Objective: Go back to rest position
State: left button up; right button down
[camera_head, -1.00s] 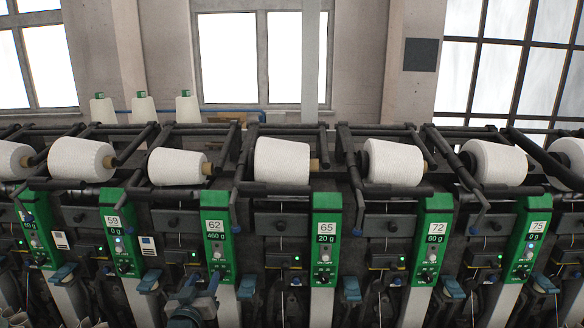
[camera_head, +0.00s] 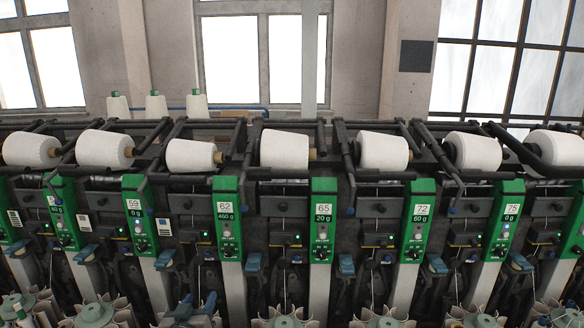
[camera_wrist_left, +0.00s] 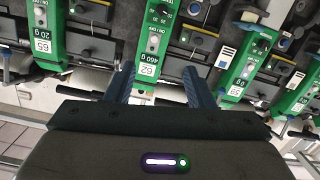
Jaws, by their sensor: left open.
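My left gripper (camera_head: 195,308) shows at the bottom edge of the head view, below the green unit marked 62 (camera_head: 228,222). In the left wrist view my left gripper (camera_wrist_left: 158,88) has its two blue-grey fingers apart, with nothing seen between them. The unit marked 62 (camera_wrist_left: 150,62) lies beyond the fingers there, apart from them as far as I can tell. My right gripper is not in view.
The cone winder (camera_head: 290,190) spans the whole width ahead, with white yarn cones (camera_head: 285,149) along its top. Fan-shaped holders (camera_head: 100,314) stand along its lower front. Pale cones (camera_head: 156,105) stand behind it, before a wall with windows.

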pick_arm(q)
jog(key=s+a+f+m+g, duration=0.1)
jog(key=s+f+g, duration=0.3)
jog(key=s, duration=0.5)
jog(key=s+a+f+g, duration=0.1)
jog(key=s+f+g, duration=0.1)
jog(key=s+f, duration=0.55)
jog(key=s+a+f+m+g+y, duration=0.15)
jog(key=s+g, duration=0.55)
jog(key=s, duration=1.6)
jog(key=a+f+g+b, duration=0.1)
jog(key=a+f+b, duration=0.15)
jog(key=f, duration=1.55)
jog(key=a+f+b, duration=0.1)
jog(key=f+b, duration=0.2)
jog(key=f, duration=1.4)
jog(key=s+f+b, duration=0.2)
jog(key=s+f, duration=0.7)
jog(key=f, duration=0.3)
jog(key=s+a+f+g+b, duration=0.1)
jog(key=s+f+b, duration=0.1)
jog(key=s+f, duration=0.8)
notch_tip(320, 180, down, 3)
jog(key=shift+r, duration=0.1)
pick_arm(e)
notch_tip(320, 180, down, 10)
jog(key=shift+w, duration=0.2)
